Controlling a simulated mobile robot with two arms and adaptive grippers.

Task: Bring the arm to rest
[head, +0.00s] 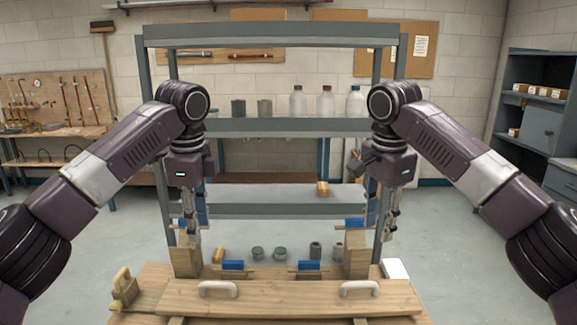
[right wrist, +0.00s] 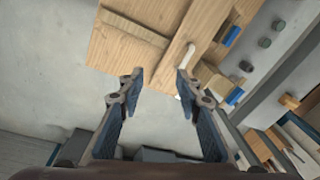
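My left gripper (head: 192,225) hangs pointing down at the left side of the wooden bench, by a wooden block (head: 186,258). Its fingers are seen edge-on, so I cannot tell whether they are open. My right gripper (head: 391,217) hangs pointing down at the right side, near a taller wooden block (head: 356,256). In the right wrist view my right gripper (right wrist: 160,82) has its two fingers apart with nothing between them. The wooden bench (head: 280,296) lies below both arms and also shows beneath the right fingers in the right wrist view (right wrist: 155,18).
Two pale handles (head: 218,289) and blue-topped pieces (head: 233,265) sit on the bench. A wooden tool (head: 124,288) is at its left end. A grey shelf rack (head: 285,126) with bottles stands behind. Open floor (head: 470,275) lies to the right.

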